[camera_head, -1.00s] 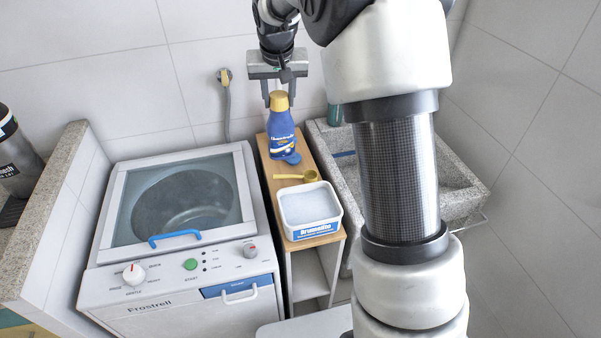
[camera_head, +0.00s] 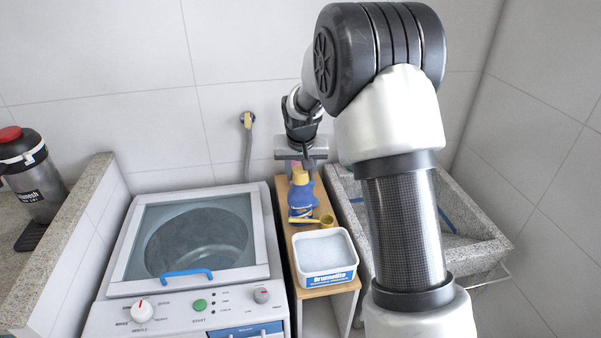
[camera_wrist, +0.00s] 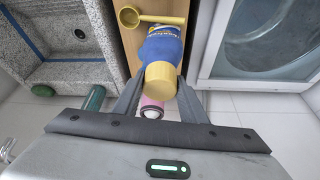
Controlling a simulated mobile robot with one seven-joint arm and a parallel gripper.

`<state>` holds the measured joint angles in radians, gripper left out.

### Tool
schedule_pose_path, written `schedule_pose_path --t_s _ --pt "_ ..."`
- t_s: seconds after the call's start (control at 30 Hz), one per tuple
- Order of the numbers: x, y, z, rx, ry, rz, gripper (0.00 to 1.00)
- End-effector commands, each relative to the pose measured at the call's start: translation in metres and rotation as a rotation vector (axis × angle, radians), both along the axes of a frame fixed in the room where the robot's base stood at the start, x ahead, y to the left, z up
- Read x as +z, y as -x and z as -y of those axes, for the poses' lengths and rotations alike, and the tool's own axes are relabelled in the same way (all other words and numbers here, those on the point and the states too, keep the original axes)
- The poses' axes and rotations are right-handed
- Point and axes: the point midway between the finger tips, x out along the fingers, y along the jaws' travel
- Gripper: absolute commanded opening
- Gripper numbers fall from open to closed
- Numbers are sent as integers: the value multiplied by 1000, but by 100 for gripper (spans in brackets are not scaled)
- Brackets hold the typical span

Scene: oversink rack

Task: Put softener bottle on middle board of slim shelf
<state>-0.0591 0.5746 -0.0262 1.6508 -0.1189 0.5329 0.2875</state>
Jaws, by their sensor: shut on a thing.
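The softener bottle (camera_head: 301,211), blue with a yellow cap, stands on the top board of the slim shelf (camera_head: 284,217). In the wrist view the bottle (camera_wrist: 160,48) is between my fingers, its cap towards the camera. My gripper (camera_head: 301,172) comes down from above and is shut on the bottle; the exact finger contact is partly hidden. My gripper also shows in the wrist view (camera_wrist: 158,82). The shelf's open front (camera_head: 318,318) shows at the bottom of the head view; its middle board is not clearly visible there.
A yellow scoop (camera_head: 324,221) and a white tub of powder (camera_head: 325,252) are in front of the bottle. The washing machine (camera_head: 200,235) is close on the left, the stone sink (camera_head: 475,235) on the right. A pink item (camera_wrist: 151,108) shows beyond the bottle.

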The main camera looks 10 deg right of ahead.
Motion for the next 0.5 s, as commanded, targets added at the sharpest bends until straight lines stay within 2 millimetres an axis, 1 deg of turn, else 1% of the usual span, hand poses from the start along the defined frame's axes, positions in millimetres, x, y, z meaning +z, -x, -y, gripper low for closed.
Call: schedule_pose_path --t_s 0.13,0.27,0.3,0.37,0.4,0.5 --pt "2 -1 0 0 0 3 0" --pt "-3 -1 0 0 0 3 0" --pt "-4 0 0 0 0 0 40" --pt "-3 0 0 0 0 0 50" --pt "-3 0 0 0 0 0 57" --pt "-3 0 0 0 0 0 57"
